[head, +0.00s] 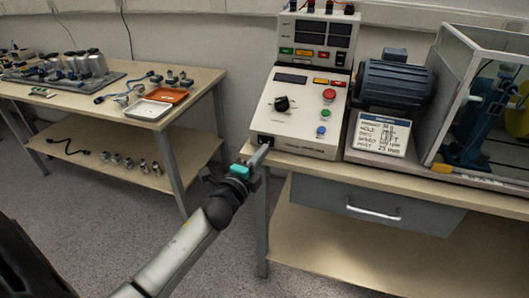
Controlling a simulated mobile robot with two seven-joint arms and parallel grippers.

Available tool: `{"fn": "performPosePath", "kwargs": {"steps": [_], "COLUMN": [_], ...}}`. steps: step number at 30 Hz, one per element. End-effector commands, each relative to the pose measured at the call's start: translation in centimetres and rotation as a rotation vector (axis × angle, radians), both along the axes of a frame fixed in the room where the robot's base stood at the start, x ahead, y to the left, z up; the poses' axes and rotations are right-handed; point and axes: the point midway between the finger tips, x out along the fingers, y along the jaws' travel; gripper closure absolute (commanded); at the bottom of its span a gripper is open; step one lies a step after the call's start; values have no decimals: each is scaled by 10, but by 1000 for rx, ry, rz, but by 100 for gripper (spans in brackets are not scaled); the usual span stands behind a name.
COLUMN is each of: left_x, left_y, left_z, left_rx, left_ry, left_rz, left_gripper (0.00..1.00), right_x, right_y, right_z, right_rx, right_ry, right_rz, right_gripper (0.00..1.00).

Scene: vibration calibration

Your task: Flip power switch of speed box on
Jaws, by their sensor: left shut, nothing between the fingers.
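The speed box (309,134) is a light-coloured control box at the front left of the right-hand table. Its sloped face carries a black knob (282,103), a red button (329,96), a green button (325,115) and a blue button (321,131). A small dark power switch (266,141) seems to sit at its lower left front corner. My left gripper (262,153) is shut and empty, its tips at that corner and partly covering it. I cannot tell whether the tips touch the switch or which way it is set. My right gripper is out of view.
A blue motor (394,82), an information card (380,134) and a clear guarded enclosure (485,95) stand right of the box. A meter unit (319,42) stands behind it. A drawer (372,205) is below. A second table (205,84) stands left, with floor between.

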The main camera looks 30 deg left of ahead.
Motion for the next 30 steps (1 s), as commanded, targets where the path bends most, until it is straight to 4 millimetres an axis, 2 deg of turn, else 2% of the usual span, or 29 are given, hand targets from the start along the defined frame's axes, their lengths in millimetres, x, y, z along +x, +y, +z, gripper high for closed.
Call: {"fn": "performPosePath", "kwargs": {"steps": [7,23,30], "left_x": [15,21,20], "left_y": [2,0,2], "left_z": [-1,0,0], "left_rx": [1,-4,2], "left_ry": [1,-3,-1], "left_rz": [0,37,38], "left_gripper": [100,100,100], "right_x": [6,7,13], "right_y": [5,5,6], "right_z": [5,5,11], "right_rx": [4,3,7], "right_ry": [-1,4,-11], "right_rz": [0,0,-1], "right_gripper": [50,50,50]}}
